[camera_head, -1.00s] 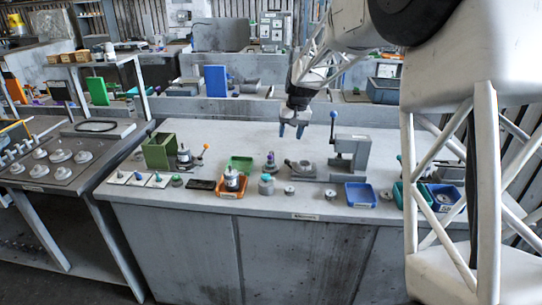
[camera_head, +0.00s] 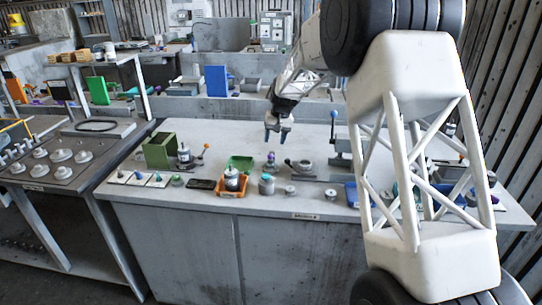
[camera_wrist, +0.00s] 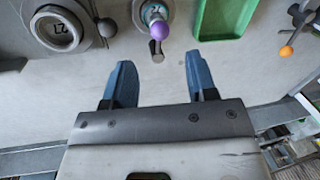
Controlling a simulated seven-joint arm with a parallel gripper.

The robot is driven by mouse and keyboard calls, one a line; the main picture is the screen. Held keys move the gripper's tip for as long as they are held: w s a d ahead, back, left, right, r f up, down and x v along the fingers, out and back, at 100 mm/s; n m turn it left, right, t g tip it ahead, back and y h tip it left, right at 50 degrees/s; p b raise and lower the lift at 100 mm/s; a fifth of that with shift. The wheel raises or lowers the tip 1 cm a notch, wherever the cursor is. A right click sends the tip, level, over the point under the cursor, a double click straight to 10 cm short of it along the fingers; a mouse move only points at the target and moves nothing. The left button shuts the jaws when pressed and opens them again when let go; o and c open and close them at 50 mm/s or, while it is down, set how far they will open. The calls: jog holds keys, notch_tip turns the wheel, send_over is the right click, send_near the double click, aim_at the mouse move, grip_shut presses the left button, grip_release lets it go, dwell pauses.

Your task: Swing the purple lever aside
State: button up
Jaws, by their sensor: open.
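The purple lever shows in the wrist view as a round purple knob (camera_wrist: 160,31) on a small grey base, just past my fingertips. In the head view the purple knob (camera_head: 271,155) is small, on the workbench beside the green tray. My gripper (camera_wrist: 158,64) has two blue fingers spread apart with nothing between them. In the head view my gripper (camera_head: 278,136) hangs above the bench, over the lever area. The fingers do not appear to touch the knob. The lever's lower part is hard to make out.
The green tray (camera_wrist: 222,20) and a grey round part marked 27 (camera_wrist: 58,29) flank the lever. An orange-knobbed lever (camera_wrist: 286,51) is farther right in the wrist view. An orange tray (camera_head: 236,191) and grey jar (camera_head: 267,186) stand toward the bench front.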

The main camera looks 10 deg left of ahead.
aim_at(271, 155)
jog(key=shift+f, duration=0.15)
jog(key=shift+s+a+f, duration=0.1)
jog(key=shift+a+f, duration=0.15)
jog(key=shift+f, duration=0.95)
jog(key=shift+s+a+f, duration=0.1)
jog(key=shift+a+f, duration=0.15)
jog(key=shift+f, duration=1)
jog(key=shift+a+f, duration=0.25)
jog(key=shift+f, duration=0.95)
jog(key=shift+c, duration=0.3)
jog(key=c, duration=0.8)
